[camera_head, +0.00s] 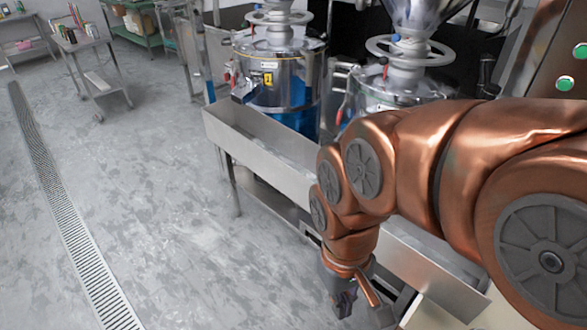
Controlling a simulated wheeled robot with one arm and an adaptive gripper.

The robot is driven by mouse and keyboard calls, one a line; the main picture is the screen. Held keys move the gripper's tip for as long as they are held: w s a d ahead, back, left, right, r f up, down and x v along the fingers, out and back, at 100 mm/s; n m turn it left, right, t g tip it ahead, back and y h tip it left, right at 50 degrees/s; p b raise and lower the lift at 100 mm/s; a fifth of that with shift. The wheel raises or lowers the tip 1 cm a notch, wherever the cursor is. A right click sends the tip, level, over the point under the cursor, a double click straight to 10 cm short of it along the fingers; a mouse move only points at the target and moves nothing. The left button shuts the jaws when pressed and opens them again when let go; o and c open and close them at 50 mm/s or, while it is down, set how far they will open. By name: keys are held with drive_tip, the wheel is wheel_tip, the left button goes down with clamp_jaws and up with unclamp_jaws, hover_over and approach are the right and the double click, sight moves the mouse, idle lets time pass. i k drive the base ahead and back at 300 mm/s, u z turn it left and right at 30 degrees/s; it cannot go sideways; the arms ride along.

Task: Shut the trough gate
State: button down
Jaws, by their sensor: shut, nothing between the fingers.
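A long grey metal trough (262,142) runs from the upper middle toward the lower right, below the grinders. My copper-coloured arm crosses in front of it and hides its middle part. My gripper (345,303) points down at the near side of the trough, low in the view. It is small and dark here, shut, with nothing seen in it. Dark frame-like edges show on both sides of my wrist under the trough. I cannot tell which part is the trough gate or how far it stands open; my arm may hide it.
Two steel grinders stand behind the trough, the left one (276,75) with a blue lower part, the right one (385,92) partly behind my arm. A wheeled cart (88,62) stands at the upper left. The grey floor (150,190) to the left is clear, with a drain grate (62,208).

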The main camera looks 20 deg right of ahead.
sight(485, 281)
drive_tip(key=z, duration=0.55)
drive_tip(key=k, duration=1.3)
drive_tip(key=u, duration=0.05)
drive_tip(key=i, duration=0.6)
drive_tip(key=u, duration=0.5)
